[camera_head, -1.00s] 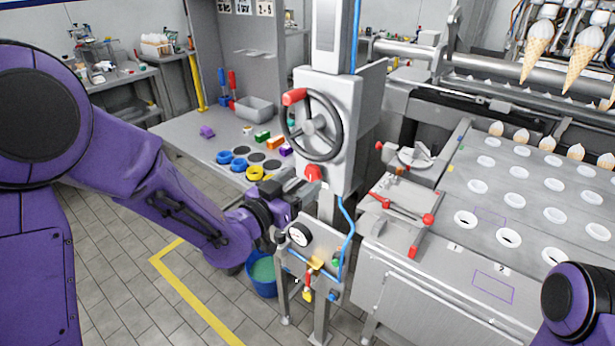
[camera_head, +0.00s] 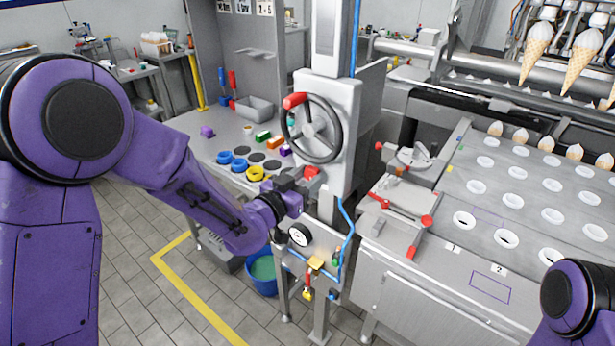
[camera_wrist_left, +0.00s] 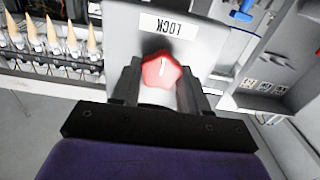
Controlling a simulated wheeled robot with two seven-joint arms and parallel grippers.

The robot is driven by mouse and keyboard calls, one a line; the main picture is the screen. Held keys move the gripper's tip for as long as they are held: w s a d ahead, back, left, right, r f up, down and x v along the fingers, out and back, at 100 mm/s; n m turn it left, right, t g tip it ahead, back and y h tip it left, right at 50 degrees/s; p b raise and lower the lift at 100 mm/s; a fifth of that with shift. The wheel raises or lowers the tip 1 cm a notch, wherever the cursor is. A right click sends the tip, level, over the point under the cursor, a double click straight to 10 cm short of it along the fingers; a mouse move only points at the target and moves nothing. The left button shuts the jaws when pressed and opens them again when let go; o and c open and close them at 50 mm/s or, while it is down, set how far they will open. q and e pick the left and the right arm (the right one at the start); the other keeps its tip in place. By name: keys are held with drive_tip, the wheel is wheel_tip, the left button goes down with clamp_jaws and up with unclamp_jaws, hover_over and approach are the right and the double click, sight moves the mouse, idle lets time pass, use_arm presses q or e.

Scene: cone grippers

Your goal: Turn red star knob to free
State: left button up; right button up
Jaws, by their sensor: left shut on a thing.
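The red star knob (camera_head: 312,172) is on the front of the grey upright machine head, below the handwheel. In the left wrist view the knob (camera_wrist_left: 161,70) bears a short white line, and a LOCK label (camera_wrist_left: 169,26) reads upside down above it in the picture. My left gripper (camera_head: 303,179) reaches it from the left and is shut on it. In the left wrist view the left gripper (camera_wrist_left: 160,82) has one dark finger on each side of the knob. The fingers hide part of the knob in the head view. My right gripper is out of view.
The black handwheel (camera_head: 312,128) with a red handle is just above the knob. A pressure gauge (camera_head: 300,235) and a blue hose (camera_head: 347,235) are below. A bench with coloured rings (camera_head: 238,166) lies left. A cone tray (camera_head: 480,200) lies right.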

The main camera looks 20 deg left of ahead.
use_arm(q)
drive_tip(key=n, duration=0.5)
drive_tip(key=shift+a+p, duration=0.1)
drive_tip(key=shift+p, duration=0.25)
drive_tip(key=n, duration=0.4)
drive_tip(key=shift+w+a+n, duration=0.1)
drive_tip(key=shift+n, duration=0.2)
drive_tip(key=n, duration=0.4)
drive_tip(key=shift+f, duration=0.15)
drive_tip(key=shift+n, duration=2.1)
drive_tip(key=o, duration=1)
